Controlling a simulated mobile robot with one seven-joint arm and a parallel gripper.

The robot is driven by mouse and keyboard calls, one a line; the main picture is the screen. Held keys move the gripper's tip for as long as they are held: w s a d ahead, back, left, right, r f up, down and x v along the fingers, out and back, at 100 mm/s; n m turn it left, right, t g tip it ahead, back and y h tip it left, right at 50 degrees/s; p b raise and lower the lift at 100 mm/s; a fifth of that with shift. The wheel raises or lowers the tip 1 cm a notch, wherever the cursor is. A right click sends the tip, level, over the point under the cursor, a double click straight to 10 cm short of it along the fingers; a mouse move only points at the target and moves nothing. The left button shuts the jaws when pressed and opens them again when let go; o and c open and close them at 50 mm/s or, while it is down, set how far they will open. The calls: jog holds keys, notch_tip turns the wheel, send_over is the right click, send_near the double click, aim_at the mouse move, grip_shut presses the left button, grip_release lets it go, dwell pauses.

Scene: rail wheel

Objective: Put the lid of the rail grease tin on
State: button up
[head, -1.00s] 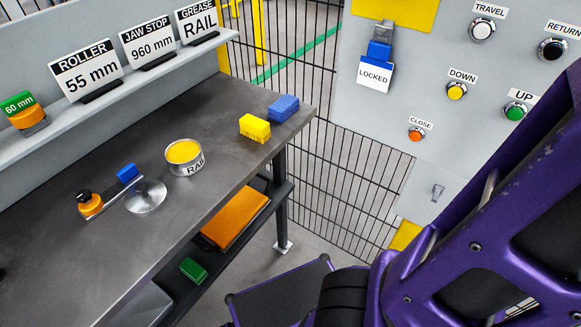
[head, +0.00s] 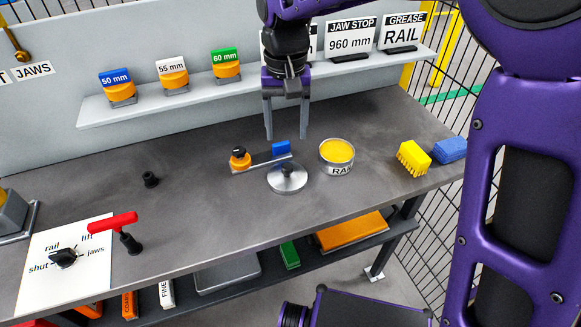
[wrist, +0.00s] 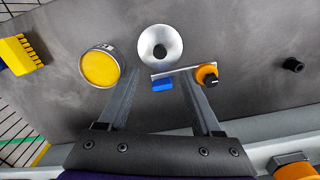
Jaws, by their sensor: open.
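The rail grease tin (head: 337,157) stands open on the bench, full of yellow grease, its RAIL label facing front. It also shows in the wrist view (wrist: 100,67). Its lid (head: 287,178), a silver disc with a dark central knob, lies flat on the bench to the left of the tin, apart from it. The lid shows in the wrist view (wrist: 160,43) too. My gripper (head: 286,136) is open and empty, pointing down above the rear of the bench, behind the lid. In the wrist view its fingers (wrist: 157,79) are spread, with the lid beyond their tips.
A flat bar tool with an orange knob (head: 240,158) and blue block (head: 281,147) lies just behind the lid. A yellow brush (head: 413,158) and blue block (head: 451,149) lie right of the tin. A shelf (head: 190,100) with signs and gauges runs along the back.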

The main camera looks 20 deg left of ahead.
send_over(287, 166)
jog(key=f, duration=0.4)
jog(key=shift+w+a+f, duration=0.1)
jog(key=shift+w, duration=0.2)
jog(key=f, duration=0.5)
jog(key=shift+s+f+b, duration=0.1)
jog(key=shift+s+b, duration=0.15)
jog(key=shift+b, duration=0.15)
grip_shut()
